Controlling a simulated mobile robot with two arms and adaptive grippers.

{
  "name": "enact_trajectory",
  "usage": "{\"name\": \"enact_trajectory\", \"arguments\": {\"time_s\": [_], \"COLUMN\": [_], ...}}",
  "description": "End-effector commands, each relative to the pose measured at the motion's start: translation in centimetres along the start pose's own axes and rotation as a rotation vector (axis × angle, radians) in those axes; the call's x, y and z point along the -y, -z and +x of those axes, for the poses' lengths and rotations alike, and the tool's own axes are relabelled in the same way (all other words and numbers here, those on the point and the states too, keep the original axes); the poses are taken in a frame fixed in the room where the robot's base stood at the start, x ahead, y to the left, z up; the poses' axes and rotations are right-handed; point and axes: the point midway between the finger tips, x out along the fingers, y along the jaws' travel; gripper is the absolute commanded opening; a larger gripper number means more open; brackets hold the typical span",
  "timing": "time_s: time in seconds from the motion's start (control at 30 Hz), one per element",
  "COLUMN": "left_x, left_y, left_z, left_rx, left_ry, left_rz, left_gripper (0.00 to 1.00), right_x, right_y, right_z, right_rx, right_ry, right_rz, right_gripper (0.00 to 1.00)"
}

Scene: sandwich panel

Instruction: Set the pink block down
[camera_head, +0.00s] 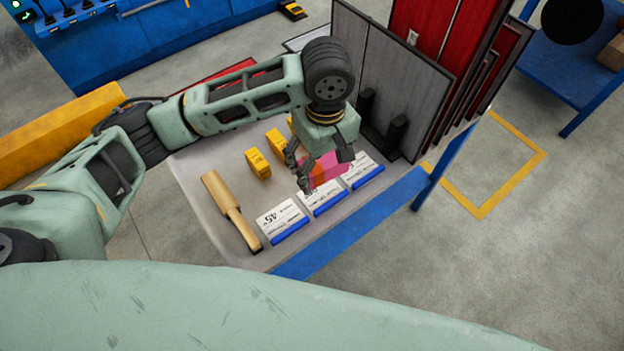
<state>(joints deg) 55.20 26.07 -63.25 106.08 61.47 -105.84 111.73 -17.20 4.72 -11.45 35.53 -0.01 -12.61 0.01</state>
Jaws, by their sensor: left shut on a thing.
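The pink block (327,170) is in the fingers of my left gripper (318,177), over the right part of the grey worktable (198,165). My left gripper is shut on the block, and its fingers and wrist hide part of it. The block shows just behind the white and blue cards, and I cannot tell whether it touches the table. My right gripper is not in view.
White cards with blue edges, one of them marked 45 (282,219), lie along the table's front. A wooden paddle (229,209) lies left of them. Yellow blocks (258,164) stand behind. Grey and red panels (402,80) rise at the right.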

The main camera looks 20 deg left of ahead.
Motion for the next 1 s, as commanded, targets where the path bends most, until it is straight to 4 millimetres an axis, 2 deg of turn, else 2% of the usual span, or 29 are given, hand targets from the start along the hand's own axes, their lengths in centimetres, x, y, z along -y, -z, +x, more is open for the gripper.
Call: {"name": "enact_trajectory", "arguments": {"time_s": [0.13, 0.27, 0.7, 0.83, 1.0], "left_x": [-1.5, -1.5, 3.4, 4.1, 4.3], "left_y": [-1.0, -0.5, 7.3, 8.4, 8.7], "left_z": [1.5, 2.3, 7.6, 8.5, 9.9], "left_rx": [0.004, 0.0, 0.0, 0.001, 0.002], "left_ry": [0.009, 0.013, 0.014, 0.012, 0.013], "left_rz": [-0.113, -0.155, -0.157, -0.154, -0.152], "left_gripper": [0.39, 0.39, 0.39, 0.39, 0.39], "right_x": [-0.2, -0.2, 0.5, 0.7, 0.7], "right_y": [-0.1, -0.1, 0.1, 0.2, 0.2], "right_z": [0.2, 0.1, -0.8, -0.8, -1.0], "right_rx": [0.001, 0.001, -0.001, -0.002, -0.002], "right_ry": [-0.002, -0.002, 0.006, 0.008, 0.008], "right_rz": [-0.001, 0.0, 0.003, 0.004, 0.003], "right_gripper": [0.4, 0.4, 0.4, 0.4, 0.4]}}
